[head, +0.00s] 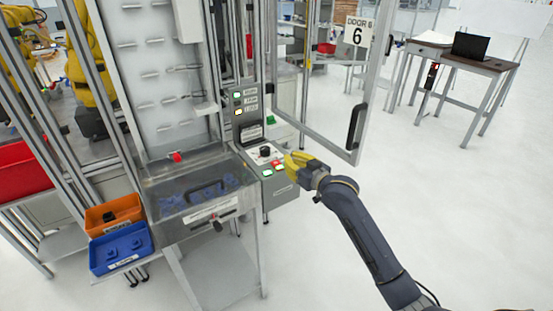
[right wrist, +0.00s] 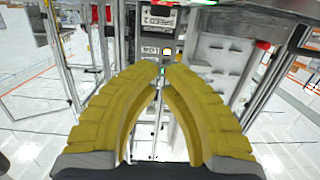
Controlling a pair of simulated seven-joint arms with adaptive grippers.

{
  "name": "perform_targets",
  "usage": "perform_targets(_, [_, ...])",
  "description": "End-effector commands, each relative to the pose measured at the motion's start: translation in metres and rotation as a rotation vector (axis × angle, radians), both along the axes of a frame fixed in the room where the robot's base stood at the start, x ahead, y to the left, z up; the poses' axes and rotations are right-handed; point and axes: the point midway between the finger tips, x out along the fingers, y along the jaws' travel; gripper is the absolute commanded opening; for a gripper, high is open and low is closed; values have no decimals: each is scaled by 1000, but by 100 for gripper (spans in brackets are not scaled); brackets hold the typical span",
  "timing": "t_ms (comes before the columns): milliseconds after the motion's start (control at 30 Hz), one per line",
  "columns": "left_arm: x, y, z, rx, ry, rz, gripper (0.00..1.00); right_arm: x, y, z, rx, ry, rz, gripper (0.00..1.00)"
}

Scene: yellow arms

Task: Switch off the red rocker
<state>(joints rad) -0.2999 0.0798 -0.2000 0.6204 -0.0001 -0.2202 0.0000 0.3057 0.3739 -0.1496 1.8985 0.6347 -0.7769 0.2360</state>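The red rocker (head: 277,163) is a small red switch on the sloped top of a grey control box (head: 284,184) in the head view. My right gripper (head: 288,160) has yellow fingers and is at the box's right edge, with its tips close beside the rocker. I cannot tell whether they touch it. In the right wrist view the two fingers (right wrist: 161,70) curve together and their tips nearly meet, with nothing held between them. The rocker cannot be made out clearly in that view. My left gripper is not in view.
A black knob (head: 265,152) and a green-lit switch (head: 267,173) sit near the rocker. An open door frame (head: 357,125) stands behind my right arm. Orange (head: 114,212) and blue (head: 121,249) bins are at the left.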

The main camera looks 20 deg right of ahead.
Motion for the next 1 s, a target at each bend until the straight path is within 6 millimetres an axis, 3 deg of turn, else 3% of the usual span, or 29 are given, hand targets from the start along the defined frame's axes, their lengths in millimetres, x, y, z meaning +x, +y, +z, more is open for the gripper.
perform_targets(533, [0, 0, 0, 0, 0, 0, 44, 86, 24, -10, 2, 1, 0, 0])
perform_targets(700, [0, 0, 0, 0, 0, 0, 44, 87, 25, -33, 1, 3, 0, 0])
perform_targets(1000, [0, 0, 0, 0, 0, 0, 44, 89, 25, -49, 1, 0, 1, 0])
